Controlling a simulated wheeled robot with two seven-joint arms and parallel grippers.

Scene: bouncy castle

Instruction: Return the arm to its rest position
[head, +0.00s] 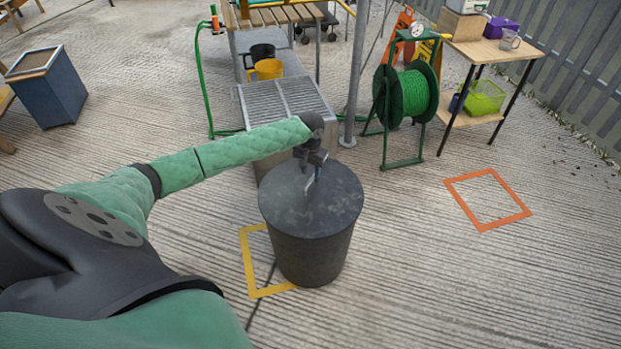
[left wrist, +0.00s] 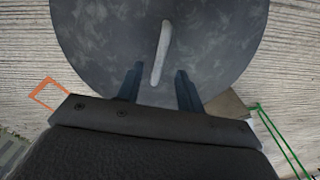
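My left arm, in a green sleeve, reaches in from the left in the head view. Its gripper (head: 313,174) is over the lid of a dark grey bin (head: 312,245). In the left wrist view the two fingers (left wrist: 160,88) stand apart, one on each side of the near end of a light grey lid handle (left wrist: 161,52). The fingers are open and do not appear to touch the handle. The bin is upright with its lid (left wrist: 215,45) on. My right gripper is in neither view.
A yellow floor square (head: 249,262) lies partly behind the bin, and an empty orange square (head: 452,188) is at the right. A metal grated bench (head: 290,98), a green hose reel (head: 386,97) and a wooden table (head: 484,52) stand behind. Open ground lies at right.

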